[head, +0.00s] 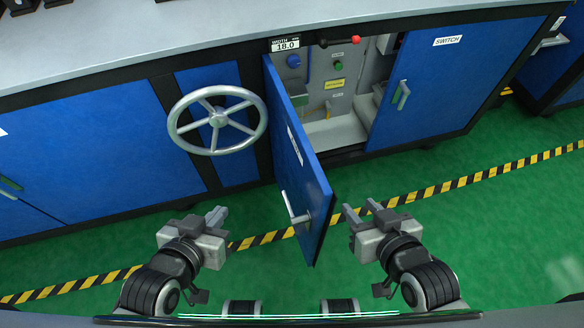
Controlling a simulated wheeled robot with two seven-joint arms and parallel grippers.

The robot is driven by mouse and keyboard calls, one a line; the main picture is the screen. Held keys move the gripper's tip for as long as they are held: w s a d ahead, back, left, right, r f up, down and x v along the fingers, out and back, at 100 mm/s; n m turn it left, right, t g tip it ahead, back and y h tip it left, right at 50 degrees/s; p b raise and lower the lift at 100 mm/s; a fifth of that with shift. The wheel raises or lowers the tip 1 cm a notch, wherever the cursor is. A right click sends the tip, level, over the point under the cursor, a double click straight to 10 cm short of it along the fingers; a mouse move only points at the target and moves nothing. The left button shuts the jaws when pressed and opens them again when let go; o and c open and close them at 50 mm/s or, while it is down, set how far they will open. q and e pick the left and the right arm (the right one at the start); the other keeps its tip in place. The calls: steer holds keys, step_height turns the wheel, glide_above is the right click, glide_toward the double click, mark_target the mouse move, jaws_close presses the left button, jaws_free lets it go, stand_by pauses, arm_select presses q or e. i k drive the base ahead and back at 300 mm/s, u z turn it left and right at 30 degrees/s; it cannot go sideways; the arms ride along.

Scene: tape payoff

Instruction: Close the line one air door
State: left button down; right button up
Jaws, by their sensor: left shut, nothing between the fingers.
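The blue air door (302,180) stands open, swung out from its left side toward me. It carries a white label and a grey handle (293,209) near its free edge. The open compartment (335,130) behind it shows grey walls, small knobs and a yellow tag. My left gripper (219,212) is shut and empty, to the left of the door and apart from it. My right gripper (359,208) looks open and empty, just right of the door's free edge. I cannot tell whether it touches the door.
A grey handwheel (217,119) sticks out left of the door. A blue door marked SWITCH (425,85) is closed on the right. Yellow-black tape (450,185) crosses the open green floor.

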mark_target(298, 172)
steer(key=k, duration=1.25)
steer(key=z, duration=0.7)
steer(key=i, duration=1.2)
steer(key=u, duration=0.65)
